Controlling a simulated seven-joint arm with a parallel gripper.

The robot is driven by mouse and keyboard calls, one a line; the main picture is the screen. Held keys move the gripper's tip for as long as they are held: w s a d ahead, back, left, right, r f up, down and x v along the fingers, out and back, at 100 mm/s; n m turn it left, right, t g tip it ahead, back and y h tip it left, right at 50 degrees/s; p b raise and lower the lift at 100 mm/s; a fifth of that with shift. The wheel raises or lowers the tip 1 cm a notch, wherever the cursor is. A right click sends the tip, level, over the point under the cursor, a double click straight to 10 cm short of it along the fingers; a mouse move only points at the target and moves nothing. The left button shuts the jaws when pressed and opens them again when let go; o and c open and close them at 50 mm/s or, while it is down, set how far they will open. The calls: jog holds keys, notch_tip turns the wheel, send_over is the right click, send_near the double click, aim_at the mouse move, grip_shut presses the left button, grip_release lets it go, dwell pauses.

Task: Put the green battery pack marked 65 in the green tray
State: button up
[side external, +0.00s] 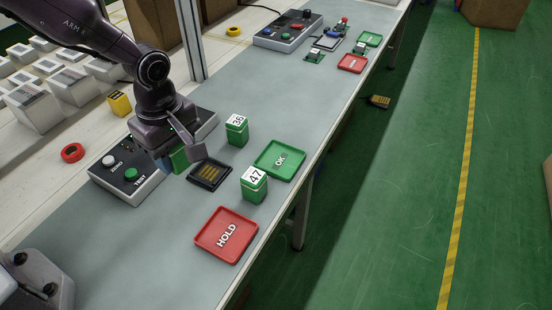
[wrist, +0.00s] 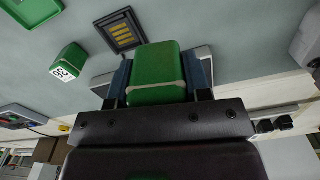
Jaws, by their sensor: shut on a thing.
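My gripper (side external: 184,161) is shut on a green battery pack (side external: 179,159), held left of the dark charging pad (side external: 209,175). The held pack also shows between the fingers in the wrist view (wrist: 156,68); its number is not visible. The green tray (side external: 280,160), marked OK, lies empty to the right, near the table's edge. Part of it shows at the top left of the wrist view (wrist: 31,10).
A red tray marked HOLD (side external: 226,235) lies empty at the front. A button box (side external: 130,176) stands behind my gripper. Another control box (side external: 288,31) and small trays are at the far end. The packs marked 36 and 47 flank the way to the green tray.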

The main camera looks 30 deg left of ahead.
jog(key=w+d+r+m, duration=0.2)
jog(key=w+d+m, duration=0.1)
jog(key=w+d, duration=0.25)
send_over(280, 161)
jog(key=f, duration=0.9)
jog(key=shift+s+f, duration=0.2)
jog(key=shift+f, duration=0.2)
jog(key=shift+w+f, duration=0.15)
jog(key=shift+f, duration=1.55)
jog(key=shift+f, duration=0.2)
jog(key=o, duration=0.8)
jog(key=shift+o, duration=0.2)
jog(key=shift+r, duration=0.1)
